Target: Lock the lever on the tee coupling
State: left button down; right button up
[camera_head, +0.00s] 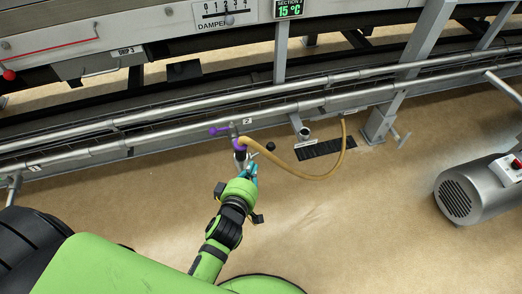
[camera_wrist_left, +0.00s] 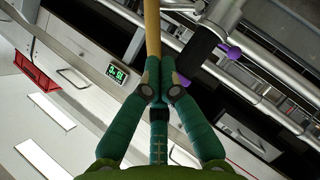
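The tee coupling (camera_head: 240,156) hangs below the pipe rail in the head view, with a purple collar (camera_head: 240,144) at the hose end. A purple handle (camera_head: 218,131) sticks out to the left above it; a purple knob (camera_wrist_left: 234,52) shows in the left wrist view. A tan hose (camera_head: 300,174) runs from the coupling to the right. My left gripper (camera_head: 253,171) is just below the coupling. Which part is the lever is unclear. My right gripper is out of view.
Pipe rails (camera_head: 180,122) run across above the coupling. A grey motor (camera_head: 482,190) stands on the floor at the right. A dark floor grate (camera_head: 325,148) lies under the hose loop.

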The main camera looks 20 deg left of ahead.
aim_at(262, 151)
pick_arm(q)
jog(key=b+x, duration=0.1)
jog(key=x, duration=0.9)
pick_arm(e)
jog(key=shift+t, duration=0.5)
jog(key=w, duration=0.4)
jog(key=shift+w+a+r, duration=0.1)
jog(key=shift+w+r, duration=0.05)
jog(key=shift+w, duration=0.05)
